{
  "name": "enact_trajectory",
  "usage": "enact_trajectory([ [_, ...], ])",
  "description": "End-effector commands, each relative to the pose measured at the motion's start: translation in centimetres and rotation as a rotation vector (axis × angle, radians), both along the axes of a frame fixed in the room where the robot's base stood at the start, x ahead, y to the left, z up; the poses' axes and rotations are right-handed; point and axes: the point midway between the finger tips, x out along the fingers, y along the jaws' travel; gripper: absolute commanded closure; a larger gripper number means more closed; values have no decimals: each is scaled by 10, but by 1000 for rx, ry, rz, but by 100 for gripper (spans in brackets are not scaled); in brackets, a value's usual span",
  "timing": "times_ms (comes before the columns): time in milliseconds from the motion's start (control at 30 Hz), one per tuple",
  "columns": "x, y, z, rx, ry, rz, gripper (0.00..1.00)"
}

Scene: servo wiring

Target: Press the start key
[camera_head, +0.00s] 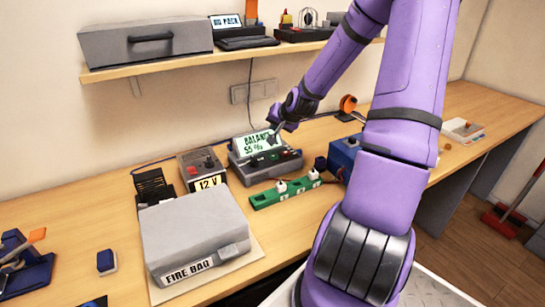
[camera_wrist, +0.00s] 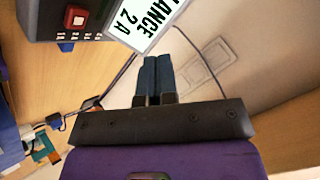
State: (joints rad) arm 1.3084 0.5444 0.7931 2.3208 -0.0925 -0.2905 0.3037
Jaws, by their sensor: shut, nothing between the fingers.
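The charger (camera_head: 262,170) stands on the bench with a lit screen (camera_head: 252,143) tilted up at its back, showing "BALANCE" and a smaller second line. In the wrist view the screen (camera_wrist: 150,18) reads "LANCE" and "2 A", rotated and cut off by the frame edge. A red square key (camera_wrist: 77,16) with small marks beside it is on a dark box at the upper left. I cannot tell from the marks whether it is the start key. My gripper (camera_head: 272,137) is shut and empty, close to the screen.
A 12 V supply (camera_head: 203,170) stands left of the charger, and a green board (camera_head: 270,197) lies in front. A grey "FIRE BAG" box (camera_head: 195,228) is at the front left. A blue box (camera_head: 343,155) is to the right. A shelf (camera_head: 180,62) hangs above.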

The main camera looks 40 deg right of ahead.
Motion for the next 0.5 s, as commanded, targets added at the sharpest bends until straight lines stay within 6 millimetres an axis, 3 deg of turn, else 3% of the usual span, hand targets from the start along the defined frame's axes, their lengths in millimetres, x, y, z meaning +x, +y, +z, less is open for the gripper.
enact_trajectory([
  [500,0,1,-60,3,3,0,100],
])
